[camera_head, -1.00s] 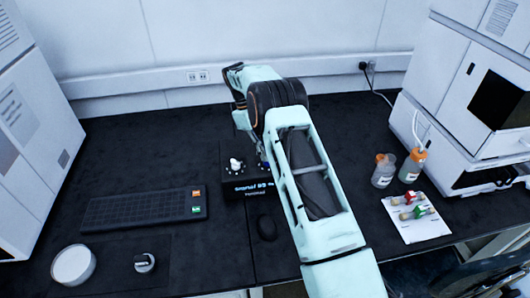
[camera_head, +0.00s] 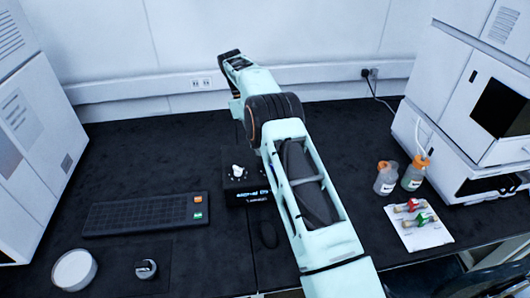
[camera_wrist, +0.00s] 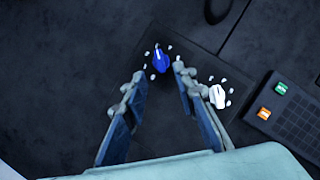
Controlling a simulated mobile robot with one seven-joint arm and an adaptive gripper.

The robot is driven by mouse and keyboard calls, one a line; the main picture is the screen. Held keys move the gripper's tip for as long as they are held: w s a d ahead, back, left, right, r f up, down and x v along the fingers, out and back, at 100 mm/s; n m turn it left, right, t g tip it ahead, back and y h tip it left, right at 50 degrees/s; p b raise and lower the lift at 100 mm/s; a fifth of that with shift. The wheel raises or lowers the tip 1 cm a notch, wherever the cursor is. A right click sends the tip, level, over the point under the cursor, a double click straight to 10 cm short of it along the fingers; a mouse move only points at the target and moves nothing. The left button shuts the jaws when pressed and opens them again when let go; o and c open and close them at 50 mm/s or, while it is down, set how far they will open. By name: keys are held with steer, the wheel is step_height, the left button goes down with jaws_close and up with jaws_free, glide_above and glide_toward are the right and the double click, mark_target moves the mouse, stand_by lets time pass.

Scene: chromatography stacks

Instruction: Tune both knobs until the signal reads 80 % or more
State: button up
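A black control box (camera_head: 231,187) stands on the bench, with a lit display (camera_head: 250,193) on its front edge; the display text is too small and blurred to read surely. Its white knob (camera_head: 237,170) shows left of my arm and, in the wrist view, right of my right finger (camera_wrist: 217,95). The blue knob (camera_wrist: 160,60) shows just beyond my fingertips in the wrist view; my arm hides it in the head view. My gripper (camera_wrist: 158,78) is open, its fingers spread below and to either side of the blue knob. I cannot tell whether they touch it.
A dark keypad (camera_head: 145,213) lies left of the box and a mouse (camera_head: 268,235) in front. A white round dish (camera_head: 74,269) is front left. Bottles (camera_head: 386,179) and a white sheet (camera_head: 425,236) with vials are right. Instruments stand at both sides.

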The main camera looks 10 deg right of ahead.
steer(key=shift+v, duration=0.8)
